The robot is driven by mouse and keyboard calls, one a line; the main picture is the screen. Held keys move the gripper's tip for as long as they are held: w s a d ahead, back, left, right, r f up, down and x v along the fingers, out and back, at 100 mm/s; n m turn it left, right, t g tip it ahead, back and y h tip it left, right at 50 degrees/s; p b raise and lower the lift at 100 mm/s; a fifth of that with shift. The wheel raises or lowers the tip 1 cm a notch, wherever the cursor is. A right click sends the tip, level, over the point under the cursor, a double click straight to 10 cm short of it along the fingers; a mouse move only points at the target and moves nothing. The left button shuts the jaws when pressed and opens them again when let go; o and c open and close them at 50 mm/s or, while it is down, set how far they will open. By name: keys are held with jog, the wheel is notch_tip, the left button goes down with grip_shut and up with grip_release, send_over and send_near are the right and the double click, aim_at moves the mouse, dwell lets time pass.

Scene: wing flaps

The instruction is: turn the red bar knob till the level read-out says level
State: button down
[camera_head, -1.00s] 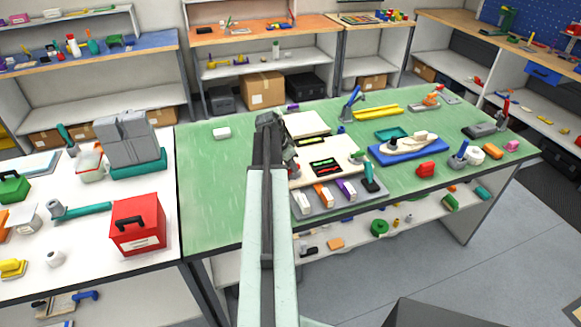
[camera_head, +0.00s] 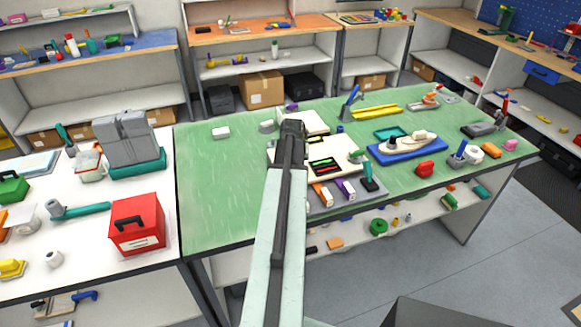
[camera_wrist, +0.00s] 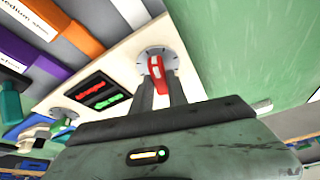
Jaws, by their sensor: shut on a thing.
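The red bar knob (camera_wrist: 157,68) shows in the wrist view, set on a round grey dial (camera_wrist: 174,55) with marks on the cream panel (camera_wrist: 124,62). My gripper (camera_wrist: 160,80) is shut on the knob, with a dark finger at each side. Beside it on the panel is a black read-out block (camera_wrist: 80,91) with one red and one green lit window; their words are too small to read. In the head view the cream panel (camera_head: 345,153) lies on the green table, and my arm hides the knob and gripper fingertips.
Orange and purple labelled blocks (camera_head: 345,188) lie along the panel's front edge. A blue tray (camera_head: 408,153) is farther right.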

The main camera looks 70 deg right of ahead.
jog(key=n+t, duration=0.1)
jog(key=n, duration=0.4)
jog(key=shift+s+d+t+y, duration=0.2)
jog(key=shift+t+y, duration=0.2)
jog(key=shift+n, duration=0.3)
jog(key=c, duration=1.3)
grip_release()
jog(key=shift+a, duration=0.1)
jog(key=p+v, duration=0.7)
jog(key=v, duration=0.1)
